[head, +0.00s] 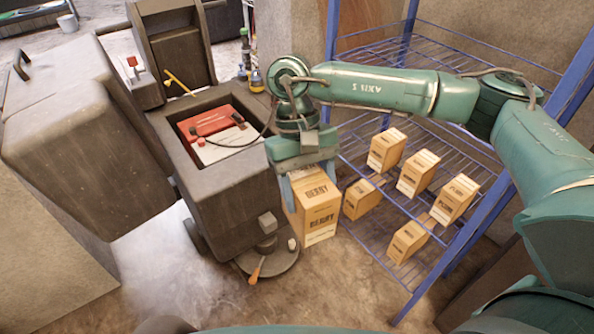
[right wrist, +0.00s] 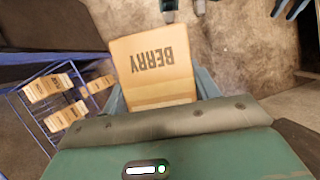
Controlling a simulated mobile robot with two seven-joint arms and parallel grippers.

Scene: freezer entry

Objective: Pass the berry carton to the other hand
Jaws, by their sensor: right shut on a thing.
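The berry carton (head: 316,207) is a tan box with dark "BERRY" lettering. My right gripper (head: 306,186) is shut on its upper part and holds it in front of the blue rack, beside the dark machine. In the right wrist view the carton (right wrist: 153,66) sits between the fingers of the right gripper (right wrist: 162,95), with its lettered face showing. My left gripper does not show in the head view. Two blue-grey prongs at the top right edge of the right wrist view may be its fingers, but they are cut off.
A blue wire rack (head: 440,262) on the right holds several small tan cartons (head: 418,173). A dark open-topped machine (head: 215,195) with a red and white unit (head: 212,130) inside stands left of the carton. A round base (head: 268,265) with an orange-handled tool is near its foot.

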